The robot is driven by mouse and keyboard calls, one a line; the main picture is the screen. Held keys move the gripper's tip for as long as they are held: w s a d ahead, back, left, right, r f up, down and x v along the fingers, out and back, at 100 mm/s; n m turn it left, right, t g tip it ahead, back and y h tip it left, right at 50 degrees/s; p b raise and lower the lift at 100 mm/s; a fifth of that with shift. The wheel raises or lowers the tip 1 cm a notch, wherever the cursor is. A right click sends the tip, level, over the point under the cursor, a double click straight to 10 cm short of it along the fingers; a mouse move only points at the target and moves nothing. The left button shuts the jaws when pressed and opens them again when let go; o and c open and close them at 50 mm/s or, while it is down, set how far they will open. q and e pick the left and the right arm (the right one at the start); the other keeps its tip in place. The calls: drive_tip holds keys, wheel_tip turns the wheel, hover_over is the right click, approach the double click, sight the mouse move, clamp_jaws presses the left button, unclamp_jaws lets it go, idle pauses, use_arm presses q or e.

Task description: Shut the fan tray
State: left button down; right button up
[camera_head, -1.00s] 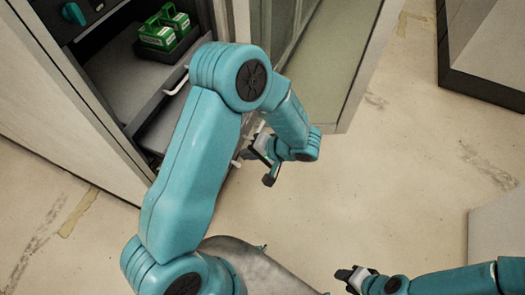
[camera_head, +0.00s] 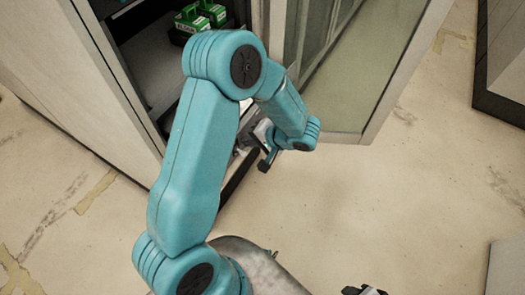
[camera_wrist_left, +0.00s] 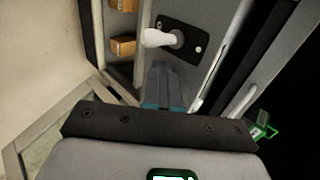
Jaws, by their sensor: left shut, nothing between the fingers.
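The cabinet (camera_head: 100,75) stands at the left with its front open. A dark tray-like edge (camera_head: 238,175), which I take for the fan tray, sticks out low at the cabinet front, mostly hidden behind my left arm. My left gripper (camera_head: 267,160) is shut and empty beside that edge; I cannot tell whether they touch. In the left wrist view its fingers (camera_wrist_left: 164,80) point at a grey panel with a white knob (camera_wrist_left: 160,38) on a dark plate. My right gripper (camera_head: 364,291) only just shows at the bottom edge, its jaws unclear.
A glazed cabinet door (camera_head: 345,85) stands open to the right of the opening. Green-and-white boxes (camera_head: 200,15) sit on an upper shelf. Orange boxes (camera_wrist_left: 122,46) show in the left wrist view. The floor (camera_head: 400,200) at the right is clear.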

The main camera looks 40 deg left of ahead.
use_arm(q)
drive_tip(key=s+a+b, duration=0.1)
drive_tip(key=a+b, duration=0.2)
drive_tip(key=a, duration=0.3)
drive_tip(key=s+a+b, duration=0.2)
drive_tip(key=a, duration=0.4)
drive_tip(key=s+a+b, duration=0.1)
drive_tip(key=a+b, duration=0.2)
drive_tip(key=a, duration=0.4)
drive_tip(key=shift+s+a+f+b, duration=0.1)
drive_tip(key=shift+s+b, duration=0.2)
drive_tip(key=shift+b, duration=0.05)
drive_tip(key=shift+s+a, duration=0.15)
drive_tip(key=shift+a, duration=0.4)
drive_tip(key=shift+a+r, duration=0.1)
drive_tip(key=shift+r, duration=0.1)
drive_tip(key=shift+a+r, duration=0.1)
drive_tip(key=shift+a, duration=0.05)
